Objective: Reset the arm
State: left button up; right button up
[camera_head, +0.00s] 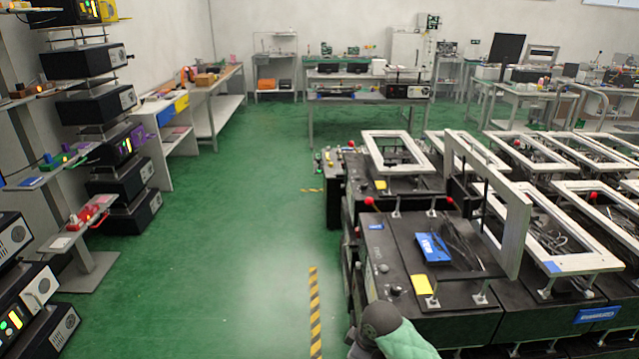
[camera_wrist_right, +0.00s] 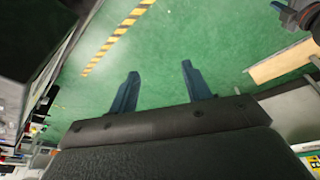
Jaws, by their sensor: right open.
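The nearest lever fixture is a black box (camera_head: 385,262) at the lower right of the head view. Its pale rectangular frame (camera_head: 515,235) stands raised and tilted. Red ball knobs (camera_head: 369,201) sit near its back edge. Which part the task calls the arm is unclear. Behind it, another fixture has its frame (camera_head: 372,160) lying roughly flat. My right gripper (camera_wrist_right: 160,69) is open and empty in the right wrist view, with green floor visible between and beyond its fingers. It does not show in the head view. My left gripper is not in view.
More fixtures with flat pale frames (camera_head: 575,225) fill the right side. Shelves with stacked black devices (camera_head: 105,110) stand along the left. A clear green floor aisle (camera_head: 220,250) with a yellow-black stripe (camera_head: 314,310) runs between. Tables (camera_head: 365,97) stand at the back.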

jog(key=s+d+m+t+h, duration=0.1)
jog(key=s+d+m, duration=0.45)
jog(key=s, duration=0.75)
jog(key=s+d+m+t+h, duration=0.1)
jog(key=s+d+m, duration=0.5)
jog(key=s, duration=0.7)
jog(key=s+a+f+g, duration=0.1)
jog(key=s+f, duration=0.1)
jog(key=f, duration=1.5)
jog(key=s+a+f+g, duration=0.1)
jog(key=s+a+f, duration=0.1)
jog(key=f, duration=1.5)
jog(key=shift+f+n, duration=0.15)
jog(key=shift+n, duration=0.2)
